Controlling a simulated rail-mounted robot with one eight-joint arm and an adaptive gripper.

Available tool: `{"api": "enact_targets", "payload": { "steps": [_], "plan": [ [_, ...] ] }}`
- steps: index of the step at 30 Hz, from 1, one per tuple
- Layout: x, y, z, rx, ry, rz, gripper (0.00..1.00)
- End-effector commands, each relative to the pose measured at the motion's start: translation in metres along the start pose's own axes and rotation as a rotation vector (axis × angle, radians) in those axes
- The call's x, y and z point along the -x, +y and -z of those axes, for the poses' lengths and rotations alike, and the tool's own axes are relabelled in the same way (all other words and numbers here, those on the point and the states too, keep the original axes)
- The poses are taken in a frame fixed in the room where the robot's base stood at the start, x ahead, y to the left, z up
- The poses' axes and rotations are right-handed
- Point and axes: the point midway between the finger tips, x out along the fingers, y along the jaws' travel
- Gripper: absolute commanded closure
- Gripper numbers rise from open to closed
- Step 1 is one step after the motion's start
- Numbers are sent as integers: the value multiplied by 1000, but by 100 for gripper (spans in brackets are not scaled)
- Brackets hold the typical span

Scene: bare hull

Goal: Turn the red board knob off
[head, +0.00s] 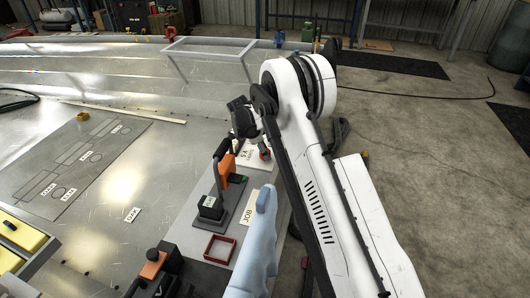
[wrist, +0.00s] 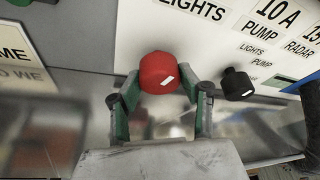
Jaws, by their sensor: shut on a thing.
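The red board knob (wrist: 159,71) shows in the wrist view, with a short slanted white mark on its face. It sits at the lower edge of a white labelled board (wrist: 165,28), below the word LIGHTS. My gripper (wrist: 161,80) has its green-sided fingers on either side of the knob and is shut on it. In the head view, part of the white board (head: 250,153) shows beside my arm. A small red thing (head: 265,153) there may be the knob; my arm hides much of this spot.
A black knob (wrist: 237,84) is close to the right finger. In the head view, an orange clamp (head: 236,164), a black block (head: 211,207), a red square frame (head: 220,247) and a light-blue object (head: 262,235) stand nearby. The metal surface (head: 165,205) to the left is mostly clear.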

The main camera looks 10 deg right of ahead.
Motion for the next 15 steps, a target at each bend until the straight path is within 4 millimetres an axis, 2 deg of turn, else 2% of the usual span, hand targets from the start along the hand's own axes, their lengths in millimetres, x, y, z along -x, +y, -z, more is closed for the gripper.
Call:
{"api": "enact_targets", "payload": {
  "steps": [6,15],
  "plan": [
    [0,0,-1,146,-1,62,89],
    [0,0,-1,268,-1,111,89]
  ]
}}
